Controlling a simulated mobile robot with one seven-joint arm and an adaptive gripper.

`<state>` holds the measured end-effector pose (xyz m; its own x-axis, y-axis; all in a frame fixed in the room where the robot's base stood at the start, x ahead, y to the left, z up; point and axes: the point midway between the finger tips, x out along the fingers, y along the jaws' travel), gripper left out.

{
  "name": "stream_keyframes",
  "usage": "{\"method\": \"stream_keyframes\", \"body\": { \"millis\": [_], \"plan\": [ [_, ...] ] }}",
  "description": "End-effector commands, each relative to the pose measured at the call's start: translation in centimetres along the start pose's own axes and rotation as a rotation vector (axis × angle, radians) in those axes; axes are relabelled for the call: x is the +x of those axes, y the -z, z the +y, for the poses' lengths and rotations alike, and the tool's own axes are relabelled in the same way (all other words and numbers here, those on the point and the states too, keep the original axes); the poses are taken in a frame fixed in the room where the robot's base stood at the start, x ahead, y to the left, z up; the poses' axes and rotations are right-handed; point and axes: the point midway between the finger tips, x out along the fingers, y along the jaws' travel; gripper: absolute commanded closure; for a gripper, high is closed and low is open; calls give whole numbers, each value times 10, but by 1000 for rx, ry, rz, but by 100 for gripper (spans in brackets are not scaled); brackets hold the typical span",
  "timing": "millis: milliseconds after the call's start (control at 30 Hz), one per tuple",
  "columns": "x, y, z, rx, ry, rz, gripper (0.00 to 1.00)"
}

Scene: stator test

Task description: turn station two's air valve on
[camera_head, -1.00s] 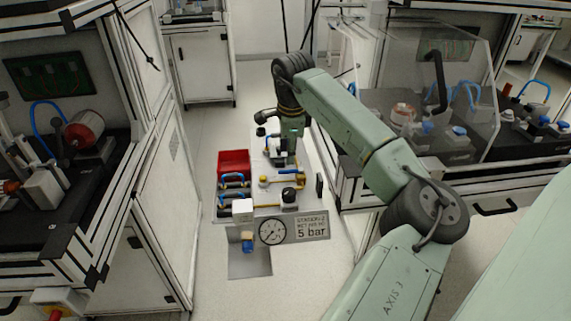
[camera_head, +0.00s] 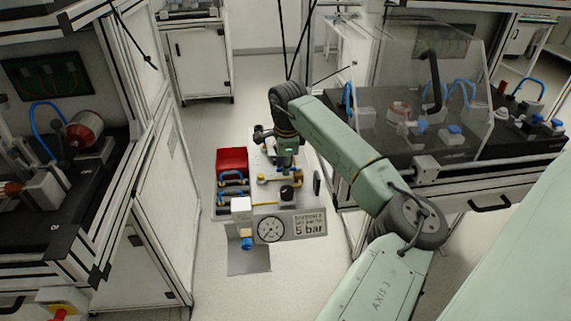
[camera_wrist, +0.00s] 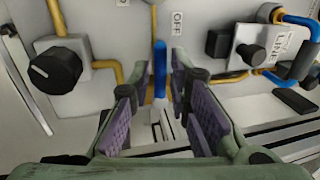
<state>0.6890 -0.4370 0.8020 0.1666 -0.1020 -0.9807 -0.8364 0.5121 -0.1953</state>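A blue valve lever (camera_wrist: 160,72) stands upright in the wrist view, beside a label reading OFF (camera_wrist: 178,22), among yellow pipes on a pale panel. My gripper (camera_wrist: 160,84) has purple-padded fingers spread on both sides of the lever. Gaps show between the pads and the lever; I cannot tell how far the lever reaches in depth between them. In the head view my gripper (camera_head: 286,158) hangs over the pale board (camera_head: 313,180), where the arm and gripper hide the lever. I see no station number by the valve.
A black knob (camera_wrist: 55,70) sits left of the lever, and a grey block with a black knob (camera_wrist: 250,52) sits right. A pressure gauge (camera_head: 270,229), a 5 bar sign (camera_head: 309,226) and a red bin (camera_head: 232,160) are at the board. Benches flank it; the left floor is clear.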

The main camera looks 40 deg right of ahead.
Motion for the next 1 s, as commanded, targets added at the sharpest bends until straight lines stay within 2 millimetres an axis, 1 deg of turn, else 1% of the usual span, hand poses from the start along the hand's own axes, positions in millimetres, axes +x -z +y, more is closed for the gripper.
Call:
{"method": "stream_keyframes", "body": {
  "millis": [33, 200, 233, 733, 867, 1000],
  "plan": [
    [0, 0, 0, 0, 0, 0, 88],
    [0, 0, 0, 0, 0, 0, 99],
    [0, 0, 0, 0, 0, 0, 100],
    [1, 0, -1, 25, -1, 6, 100],
    [2, 0, -2, 77, -1, 16, 100],
    [4, 0, -6, 166, -1, 35, 100]
  ]
}}
